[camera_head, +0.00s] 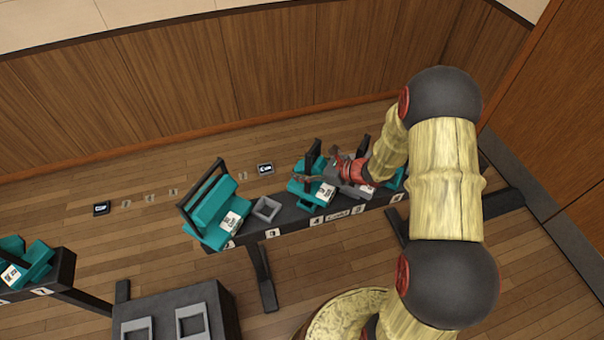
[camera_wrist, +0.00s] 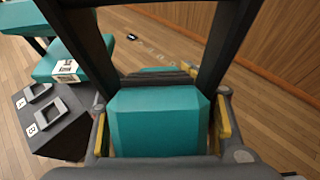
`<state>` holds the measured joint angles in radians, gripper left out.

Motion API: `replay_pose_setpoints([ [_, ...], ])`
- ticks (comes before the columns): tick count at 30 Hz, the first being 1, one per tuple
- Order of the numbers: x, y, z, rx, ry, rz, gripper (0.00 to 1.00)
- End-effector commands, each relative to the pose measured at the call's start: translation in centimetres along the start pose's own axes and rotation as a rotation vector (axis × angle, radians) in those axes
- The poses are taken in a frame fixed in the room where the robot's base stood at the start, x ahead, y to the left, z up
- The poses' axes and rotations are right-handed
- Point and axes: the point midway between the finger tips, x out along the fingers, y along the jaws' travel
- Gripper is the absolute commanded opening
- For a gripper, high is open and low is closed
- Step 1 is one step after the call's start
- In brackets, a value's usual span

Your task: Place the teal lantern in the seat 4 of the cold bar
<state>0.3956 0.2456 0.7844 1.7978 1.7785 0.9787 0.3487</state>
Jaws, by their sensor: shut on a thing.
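My gripper (camera_head: 325,178) is shut on a teal lantern (camera_wrist: 158,120) with a dark handle frame, whose body lies between the fingers in the wrist view. In the head view this lantern (camera_head: 298,190) is over the cold bar (camera_head: 292,219), near the label 4. I cannot tell whether it touches the bar; the seat under it is hidden.
More teal (camera_head: 395,181) shows on the bar, partly behind my arm. A dark stand (camera_head: 170,303) with empty grey seats is at lower left. Another bar (camera_head: 66,268) with a teal lantern (camera_head: 35,262) is at far left. A panelled wall (camera_head: 200,80) runs behind.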

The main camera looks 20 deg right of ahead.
Motion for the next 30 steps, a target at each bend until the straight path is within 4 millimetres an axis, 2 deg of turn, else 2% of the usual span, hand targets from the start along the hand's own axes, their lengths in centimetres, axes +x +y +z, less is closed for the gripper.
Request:
replay_pose_setpoints([
  [5,1.2,0.1,-2.0,0.001,-0.001,0.002,0.0],
  [12,1.2,0.1,-2.1,-0.001,-0.002,0.001,0.0],
  [13,1.2,0.2,-2.3,0.001,0.001,0.002,0.53],
  [23,1.2,0.2,-2.3,0.001,0.001,0.002,0.72],
  [30,1.2,0.2,-2.3,0.001,0.002,0.002,0.72],
])
